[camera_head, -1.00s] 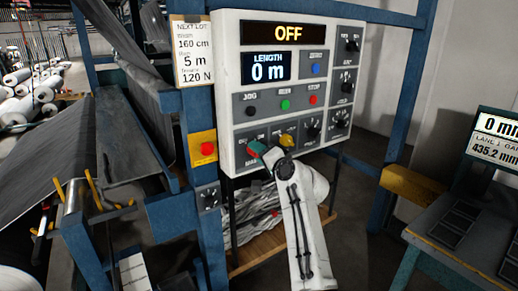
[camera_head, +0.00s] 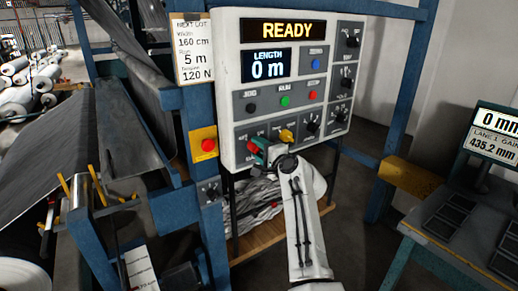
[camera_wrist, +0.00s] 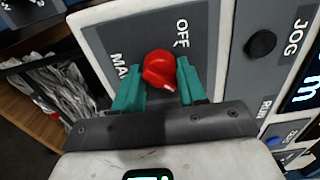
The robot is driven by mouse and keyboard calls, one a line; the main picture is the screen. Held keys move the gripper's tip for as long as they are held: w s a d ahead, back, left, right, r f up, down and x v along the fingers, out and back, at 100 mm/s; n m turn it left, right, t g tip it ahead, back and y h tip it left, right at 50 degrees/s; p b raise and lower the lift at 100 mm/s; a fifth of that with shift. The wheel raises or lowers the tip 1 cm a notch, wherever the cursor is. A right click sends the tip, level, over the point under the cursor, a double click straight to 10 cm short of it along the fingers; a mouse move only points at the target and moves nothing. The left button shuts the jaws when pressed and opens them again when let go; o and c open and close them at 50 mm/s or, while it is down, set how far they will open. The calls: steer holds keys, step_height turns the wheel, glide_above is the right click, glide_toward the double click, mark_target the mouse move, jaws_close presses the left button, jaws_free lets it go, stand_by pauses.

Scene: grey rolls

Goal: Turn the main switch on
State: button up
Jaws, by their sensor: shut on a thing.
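The red main switch knob (camera_wrist: 158,70) sits on a grey plate of the control panel, with "OFF" and part of "MAIN" lettered beside it. My gripper (camera_wrist: 158,84) has its green fingers on either side of the knob, shut on it. In the head view the knob (camera_head: 253,147) shows at the panel's lower left, with my gripper (camera_head: 260,151) against it. The upper display (camera_head: 284,31) reads "READY". The length display (camera_head: 267,65) reads "0 m".
Jog, run and stop buttons (camera_head: 285,101) are above. A red button on a yellow box (camera_head: 208,145) is on the blue post at left.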

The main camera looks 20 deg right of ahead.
steer(key=shift+f, duration=0.1)
steer(key=o, duration=1.1)
steer(key=shift+c, duration=0.2)
steer(key=shift+s, duration=0.1)
steer(key=b+v, duration=0.1)
steer(key=v, duration=0.9)
steer(key=shift+s+d+b, duration=0.15)
steer(key=shift+s+b, duration=0.15)
